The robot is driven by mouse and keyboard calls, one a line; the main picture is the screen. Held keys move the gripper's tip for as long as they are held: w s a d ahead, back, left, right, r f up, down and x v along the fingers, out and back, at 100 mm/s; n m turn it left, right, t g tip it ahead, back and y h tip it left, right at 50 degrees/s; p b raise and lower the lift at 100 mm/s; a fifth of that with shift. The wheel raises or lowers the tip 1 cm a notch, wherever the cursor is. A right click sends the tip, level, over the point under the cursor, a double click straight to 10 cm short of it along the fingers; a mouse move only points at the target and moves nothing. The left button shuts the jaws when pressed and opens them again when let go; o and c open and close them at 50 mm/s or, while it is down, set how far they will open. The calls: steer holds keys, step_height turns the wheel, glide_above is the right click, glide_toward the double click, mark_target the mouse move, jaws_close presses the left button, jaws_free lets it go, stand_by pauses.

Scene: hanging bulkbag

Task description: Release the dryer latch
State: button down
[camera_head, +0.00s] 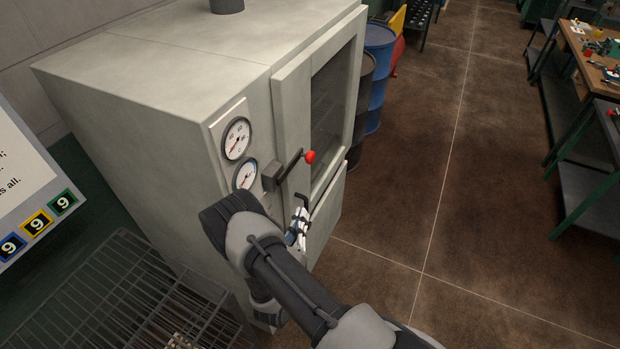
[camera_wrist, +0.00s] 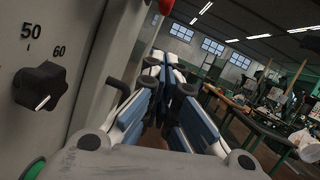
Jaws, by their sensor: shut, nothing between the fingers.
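The dryer (camera_head: 140,100) is a pale grey cabinet with a windowed door (camera_head: 292,110) that looks shut. The latch (camera_head: 290,166) is a dark lever on a block beside the door edge. It slants up to the right and ends in a red ball (camera_head: 310,157). A red piece, likely this ball (camera_wrist: 166,6), shows at the top of the wrist view. My gripper (camera_head: 297,229) is below the latch, in front of the door, apart from the red ball. In the wrist view its blue and white fingers (camera_wrist: 170,68) are together and hold nothing. My arm hides part of the dryer front.
Two dial gauges (camera_head: 237,138) sit left of the latch. A black knob (camera_wrist: 41,86) is close at left in the wrist view. A wire rack (camera_head: 120,290) stands at lower left, and drums (camera_head: 377,65) stand beyond the dryer. The floor (camera_head: 440,190) at right is clear up to the benches.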

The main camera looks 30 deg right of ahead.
steer(key=a+r+x, duration=0.1)
steer(key=r+x, duration=0.1)
steer(key=x, duration=0.9)
steer(key=shift+d+r, duration=0.25)
steer(key=shift+r, duration=0.2)
steer(key=shift+w, duration=0.25)
